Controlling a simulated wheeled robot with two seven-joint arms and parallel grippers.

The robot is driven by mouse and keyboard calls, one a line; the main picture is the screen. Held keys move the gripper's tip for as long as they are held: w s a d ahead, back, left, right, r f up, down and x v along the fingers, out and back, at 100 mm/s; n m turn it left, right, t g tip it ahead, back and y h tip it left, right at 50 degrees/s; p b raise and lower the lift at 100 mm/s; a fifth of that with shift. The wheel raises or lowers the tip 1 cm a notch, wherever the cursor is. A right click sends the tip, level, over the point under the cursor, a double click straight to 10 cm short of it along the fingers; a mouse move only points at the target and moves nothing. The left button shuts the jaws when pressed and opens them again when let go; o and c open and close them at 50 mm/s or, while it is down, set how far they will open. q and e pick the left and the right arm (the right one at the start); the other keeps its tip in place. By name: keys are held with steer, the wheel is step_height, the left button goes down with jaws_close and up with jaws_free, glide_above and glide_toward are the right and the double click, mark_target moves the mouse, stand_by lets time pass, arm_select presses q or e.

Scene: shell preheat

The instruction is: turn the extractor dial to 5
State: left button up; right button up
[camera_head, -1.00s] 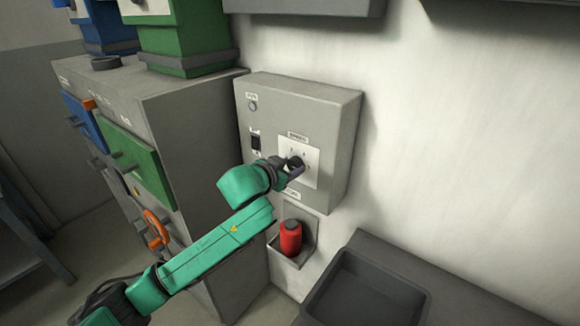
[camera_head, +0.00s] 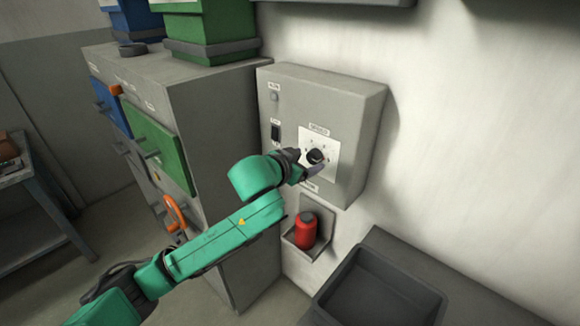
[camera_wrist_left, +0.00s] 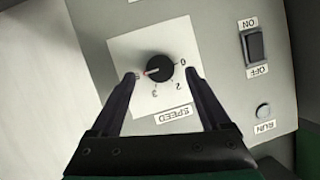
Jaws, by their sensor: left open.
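The extractor dial (camera_head: 316,156) is a black round knob on a white plate labelled SPEED, on the front of a grey wall box (camera_head: 357,120). In the left wrist view the dial (camera_wrist_left: 159,68) shows a red mark facing left, towards a numeral partly hidden by a fingertip; 0, 2 and 3 are readable. My left gripper (camera_head: 308,164) is open just in front of the plate. In the left wrist view its fingers (camera_wrist_left: 160,76) lie on either side of the dial with gaps; their depth relative to the knob is unclear. My right gripper is not visible.
The box has an ON/OFF switch (camera_wrist_left: 255,45) and a RUN lamp (camera_wrist_left: 264,111). A red canister (camera_head: 306,230) sits in a holder below. A dark tray (camera_head: 380,290) is at lower right. A grey cabinet with a green door (camera_head: 160,149) stands left.

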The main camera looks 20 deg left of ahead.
arm_select(q)
steer(key=p+v, duration=0.6)
steer(key=v, duration=0.6)
steer(key=shift+f, duration=0.1)
